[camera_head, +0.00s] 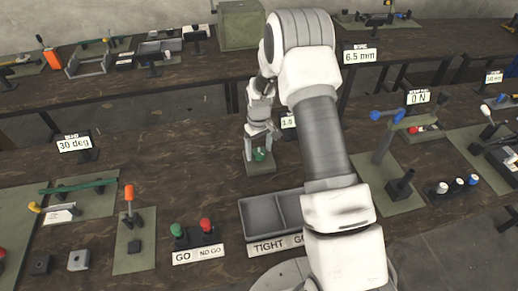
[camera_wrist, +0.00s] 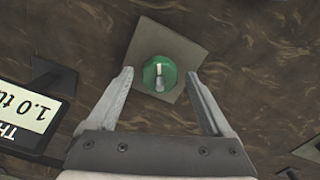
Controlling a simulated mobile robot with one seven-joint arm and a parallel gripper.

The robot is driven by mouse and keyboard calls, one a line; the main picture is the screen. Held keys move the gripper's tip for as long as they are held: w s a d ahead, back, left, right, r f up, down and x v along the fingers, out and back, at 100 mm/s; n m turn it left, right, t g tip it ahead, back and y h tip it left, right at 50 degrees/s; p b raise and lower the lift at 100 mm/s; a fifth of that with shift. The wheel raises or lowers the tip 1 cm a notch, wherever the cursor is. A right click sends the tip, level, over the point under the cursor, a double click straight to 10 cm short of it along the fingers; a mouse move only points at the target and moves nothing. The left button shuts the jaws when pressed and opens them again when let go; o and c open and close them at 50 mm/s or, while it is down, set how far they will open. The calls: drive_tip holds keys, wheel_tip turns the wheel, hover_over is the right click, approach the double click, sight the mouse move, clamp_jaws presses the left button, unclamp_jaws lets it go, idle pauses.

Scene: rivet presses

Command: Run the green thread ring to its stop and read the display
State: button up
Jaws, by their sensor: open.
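The green thread ring (camera_wrist: 159,74) shows in the wrist view as a green disc with a pale stud at its middle, on a square grey-green plate (camera_wrist: 186,46). In the head view the ring (camera_head: 260,155) is a small green thing on its plate (camera_head: 261,168), partly hidden by my gripper. My gripper (camera_wrist: 162,72) is open, its fingers apart on either side of the ring with gaps to both. In the head view my gripper (camera_head: 259,153) points down over the plate. A display (camera_wrist: 28,107) reads "1.0 tu…", cut off at the left edge; it also shows in the head view (camera_head: 288,122), partly hidden.
A grey tray (camera_head: 246,221) labelled "TIGHT" stands in front of the plate, partly behind my arm. Green and red gauges (camera_head: 193,235) stand to its left. Other displays read "30 deg" (camera_head: 74,145), "0 N" (camera_head: 418,97) and "6.5 mm" (camera_head: 359,57). Bare bench lies left of the plate.

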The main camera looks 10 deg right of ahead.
sight(259, 152)
drive_tip(key=shift+f, duration=0.1)
clamp_jaws()
drive_tip(key=shift+f+m+b, duration=0.2)
drive_tip(key=shift+m+b, duration=0.4)
drive_tip(key=shift+b, duration=0.2)
drive_tip(key=shift+r+m+b, duration=0.2)
drive_tip(key=shift+m+b, duration=0.2)
drive_tip(key=shift+m, duration=0.4)
unclamp_jaws()
wheel_tip(259, 152, up, 18)
drive_tip(key=shift+f+b, duration=0.25)
drive_tip(key=shift+b, duration=0.1)
